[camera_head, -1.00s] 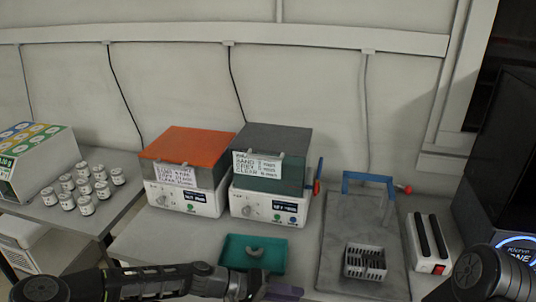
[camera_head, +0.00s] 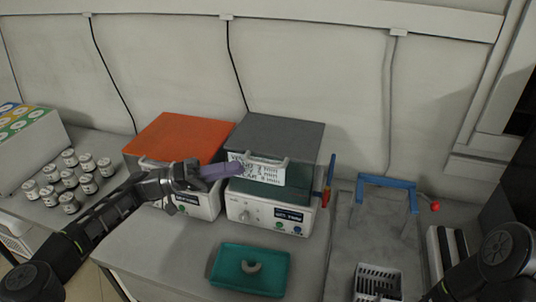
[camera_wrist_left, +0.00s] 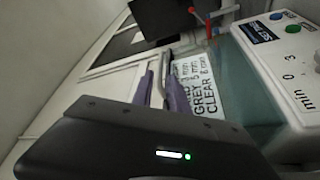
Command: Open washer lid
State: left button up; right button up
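The washer (camera_head: 270,210) has a white base, a teal body and a dark grey lid (camera_head: 275,133), which is closed. A pale handle (camera_head: 268,159) and a white label are on its front. My left gripper (camera_head: 240,169) has purple fingers and is at the left end of the handle. In the left wrist view the fingers (camera_wrist_left: 162,92) are apart, with the handle bar between them, beside the label (camera_wrist_left: 200,88). Whether they touch the bar is unclear. My right gripper is out of view; only part of the right arm shows at the lower right.
An orange-lidded washer (camera_head: 180,137) stands close on the left, partly behind my left arm. A teal tray (camera_head: 222,270) with a grey curved piece lies in front. A blue frame (camera_head: 387,181) and white basket (camera_head: 365,285) are right. Several jars (camera_head: 69,203) stand left.

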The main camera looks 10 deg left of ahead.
aim_at(262, 164)
pick_arm(q)
jog(key=p+x, duration=0.2)
jog(key=x, duration=0.4)
jog(key=shift+d+r, duration=0.1)
jog(key=shift+d, duration=0.15)
jog(key=shift+w+d+p, duration=0.2)
jog(key=shift+d+p, duration=0.1)
jog(key=shift+d, duration=0.35)
jog(key=shift+c, duration=0.6)
grip_shut()
dwell(0.3)
